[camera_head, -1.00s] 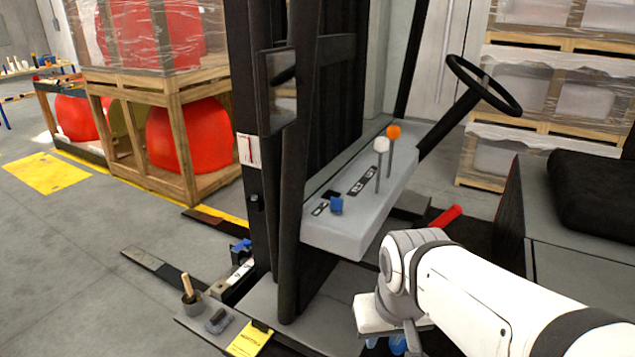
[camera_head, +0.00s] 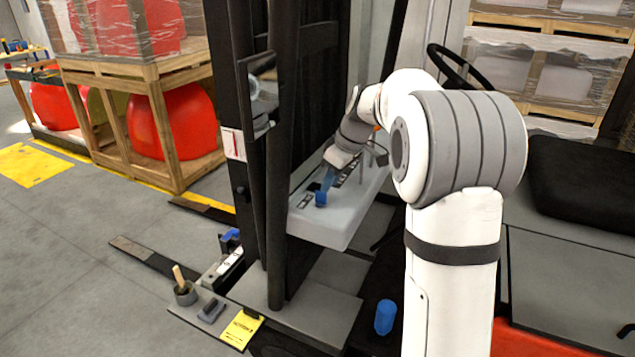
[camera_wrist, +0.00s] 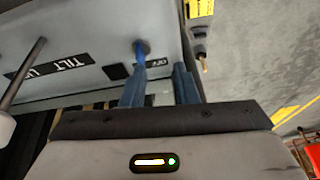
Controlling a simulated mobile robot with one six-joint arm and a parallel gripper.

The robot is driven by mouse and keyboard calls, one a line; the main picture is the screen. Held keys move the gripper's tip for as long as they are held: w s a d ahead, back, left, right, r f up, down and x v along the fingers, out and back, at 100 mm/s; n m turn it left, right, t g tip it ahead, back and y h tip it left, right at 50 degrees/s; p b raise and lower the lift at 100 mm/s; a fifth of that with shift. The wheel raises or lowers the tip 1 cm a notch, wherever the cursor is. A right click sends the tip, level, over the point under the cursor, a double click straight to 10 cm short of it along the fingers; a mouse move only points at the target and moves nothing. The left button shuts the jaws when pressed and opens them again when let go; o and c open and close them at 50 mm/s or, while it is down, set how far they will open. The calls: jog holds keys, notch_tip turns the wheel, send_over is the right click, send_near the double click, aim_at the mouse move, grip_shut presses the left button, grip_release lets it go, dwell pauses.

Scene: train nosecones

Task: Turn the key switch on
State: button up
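The key switch (camera_head: 320,199) is a small blue knob on the front end of the grey forklift console (camera_head: 322,232). In the wrist view the key switch (camera_wrist: 141,49) sits above the left finger, beside an upside-down OFF label (camera_wrist: 153,63). My gripper (camera_head: 327,180) reaches down over the console, right at the key switch. In the wrist view my gripper (camera_wrist: 162,78) has its two blue fingers apart with a gap between them. The left finger overlaps the line of the key; I cannot tell whether it touches. The gap holds nothing visible.
A lever (camera_wrist: 22,75) and a TILT label (camera_wrist: 50,65) are left in the wrist view. Black mast posts (camera_head: 283,150) stand left of the console, the steering wheel (camera_head: 462,75) behind. A blue cylinder (camera_head: 385,317) is on the forklift floor. Crates (camera_head: 160,85) stand further left.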

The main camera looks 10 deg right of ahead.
aim_at(322, 193)
jog(key=shift+n+y, duration=0.3)
jog(key=shift+n, duration=0.4)
jog(key=w+f, duration=0.2)
jog(key=w+a+f+p, duration=0.1)
jog(key=f, duration=0.2)
jog(key=w+f, duration=0.2)
jog(key=shift+w+a+f, duration=0.3)
jog(key=shift+a+f, duration=0.05)
jog(key=shift+c, duration=0.2)
grip_shut()
jog(key=shift+d, duration=0.1)
